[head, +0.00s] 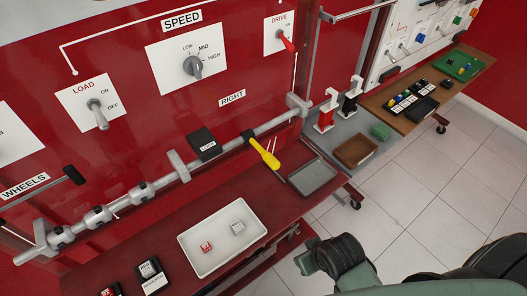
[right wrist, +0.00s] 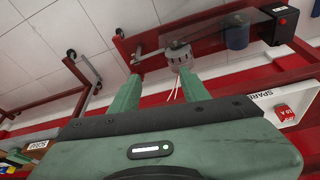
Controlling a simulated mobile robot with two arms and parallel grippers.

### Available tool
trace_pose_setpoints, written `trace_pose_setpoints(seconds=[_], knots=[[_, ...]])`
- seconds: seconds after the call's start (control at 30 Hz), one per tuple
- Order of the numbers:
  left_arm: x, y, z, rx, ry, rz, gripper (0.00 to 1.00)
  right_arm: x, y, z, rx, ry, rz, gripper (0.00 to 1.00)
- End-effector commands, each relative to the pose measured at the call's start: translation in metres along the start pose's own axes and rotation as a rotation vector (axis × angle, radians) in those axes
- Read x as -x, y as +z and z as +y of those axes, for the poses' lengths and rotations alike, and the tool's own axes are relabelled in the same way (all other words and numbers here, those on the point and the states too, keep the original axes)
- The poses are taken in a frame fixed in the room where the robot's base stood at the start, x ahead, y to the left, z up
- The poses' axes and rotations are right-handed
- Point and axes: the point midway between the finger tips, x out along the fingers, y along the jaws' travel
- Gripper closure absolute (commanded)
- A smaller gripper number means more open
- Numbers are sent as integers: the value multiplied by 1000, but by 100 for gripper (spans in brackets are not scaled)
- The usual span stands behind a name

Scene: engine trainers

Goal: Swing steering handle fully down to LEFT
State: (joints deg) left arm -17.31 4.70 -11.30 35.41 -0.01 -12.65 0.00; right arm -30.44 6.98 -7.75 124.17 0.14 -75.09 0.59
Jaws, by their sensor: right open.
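The likely steering handle is a yellow lever (head: 264,152) with a dark mount on the long grey rod (head: 222,137) along the red panel. It slants down to the right, below the RIGHT label (head: 232,98). I cannot identify it in the right wrist view. My right gripper (right wrist: 160,80) is open, its two green fingers apart. A grey round fitting (right wrist: 178,54) shows beyond the fingertips; I cannot tell what it belongs to. In the head view my green and black arm is at the lower right, clear of the lever. My left gripper is not in view.
A white tray (head: 186,240) with small blocks and a grey tray (head: 332,178) sit on the red shelf. A black block (head: 205,144) is by the rod. A SPEED knob (head: 193,66), LOAD switch (head: 98,115) and DRIVE switch (head: 286,41) are above. Tiled floor is free at right.

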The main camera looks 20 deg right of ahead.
Motion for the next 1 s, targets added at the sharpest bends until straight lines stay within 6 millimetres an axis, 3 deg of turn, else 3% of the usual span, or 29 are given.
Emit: trace_pose_setpoints(seconds=[0.17, 0.7, 0.83, 1.0], knots=[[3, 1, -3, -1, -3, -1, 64, 52, -51, 6, -8, 5, 194, 54], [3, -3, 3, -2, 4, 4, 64, 85, -181, 4, -39, -122, 872, 54], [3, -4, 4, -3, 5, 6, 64, 103, -202, 3, -42, -192, 1058, 54], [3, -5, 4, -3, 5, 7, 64, 120, -213, 3, -46, -255, 1194, 54]])
